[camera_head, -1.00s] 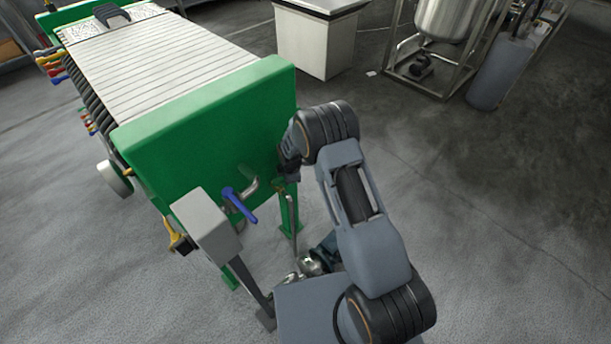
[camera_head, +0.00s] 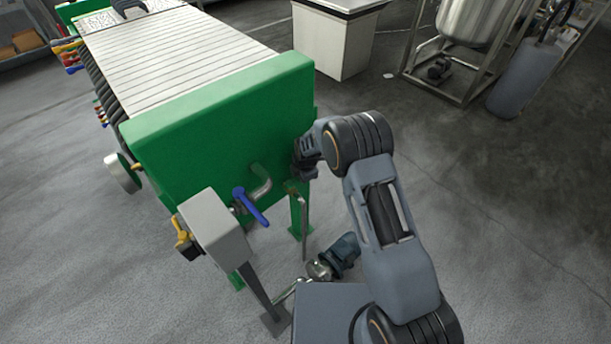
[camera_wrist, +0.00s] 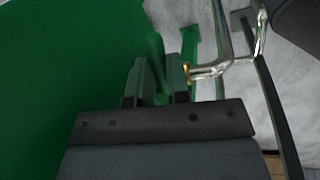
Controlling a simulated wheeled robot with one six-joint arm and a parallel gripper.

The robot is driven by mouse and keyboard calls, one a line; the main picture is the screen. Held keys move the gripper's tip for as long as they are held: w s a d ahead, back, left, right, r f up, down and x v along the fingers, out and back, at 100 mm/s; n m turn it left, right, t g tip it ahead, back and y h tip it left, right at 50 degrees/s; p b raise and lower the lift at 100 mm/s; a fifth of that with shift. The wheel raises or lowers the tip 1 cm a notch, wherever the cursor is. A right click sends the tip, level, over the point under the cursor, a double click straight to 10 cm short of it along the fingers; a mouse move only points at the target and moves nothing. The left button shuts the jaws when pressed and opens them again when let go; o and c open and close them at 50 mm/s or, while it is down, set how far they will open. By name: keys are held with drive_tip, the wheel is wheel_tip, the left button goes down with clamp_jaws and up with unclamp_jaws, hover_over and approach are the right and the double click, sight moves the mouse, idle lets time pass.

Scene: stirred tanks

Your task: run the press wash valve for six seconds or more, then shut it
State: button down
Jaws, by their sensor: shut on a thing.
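The green end of the press (camera_head: 215,135) stands left of my arm in the head view. My gripper (camera_head: 300,166) is at its right edge, with the fingertips small and dark there. In the wrist view my gripper (camera_wrist: 158,82) is shut on a green valve handle (camera_wrist: 156,50), which is hard to separate from the green press behind it. A brass fitting (camera_wrist: 188,71) and a bent, shiny pipe (camera_wrist: 222,62) lie just right of the fingers. No label shows which valve this is, and no water is visible.
A white cabinet (camera_head: 338,45) and a steel tank frame (camera_head: 465,75) stand behind.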

drive_tip(key=c, duration=1.1)
unclamp_jaws()
drive_tip(key=shift+r, duration=0.1)
wheel_tip(320, 180, up, 13)
drive_tip(key=s+d, duration=0.1)
drive_tip(key=s, duration=0.1)
drive_tip(key=shift+s+d+r, duration=0.15)
